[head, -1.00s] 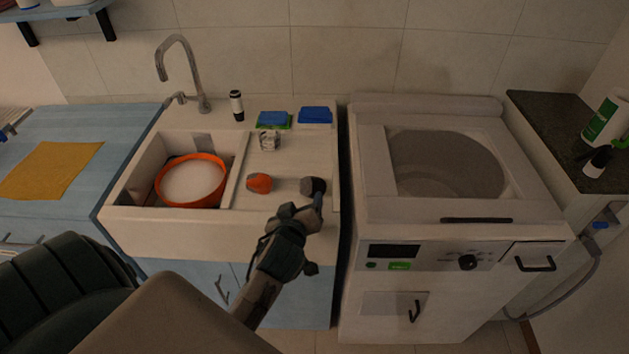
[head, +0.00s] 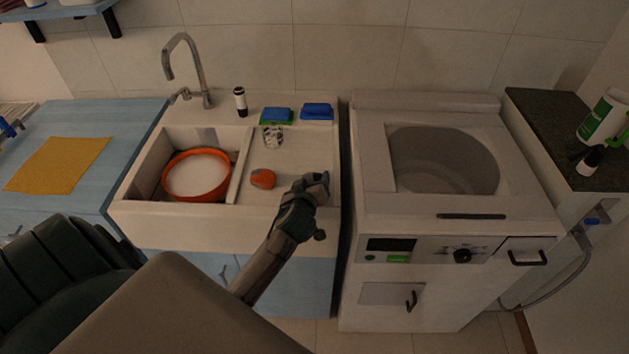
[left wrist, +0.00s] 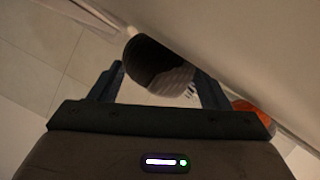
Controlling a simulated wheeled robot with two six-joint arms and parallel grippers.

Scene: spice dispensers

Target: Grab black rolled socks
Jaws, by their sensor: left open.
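The black rolled socks (left wrist: 150,58), dark with a greyish striped part, show in the left wrist view at the far end of my left gripper (left wrist: 160,72). The gripper is open, with one finger on each side of the socks; I cannot tell if either touches. In the head view my left gripper (head: 316,182) is over the right part of the sink counter and mostly hides the socks. My right gripper is not in view.
An orange-and-grey roll (head: 263,179) lies just left of the gripper, and a patterned roll (head: 273,137) behind it. An orange basin (head: 166,184) sits in the sink. Blue sponges (head: 317,111) lie at the back. The open-topped washer (head: 376,215) stands to the right.

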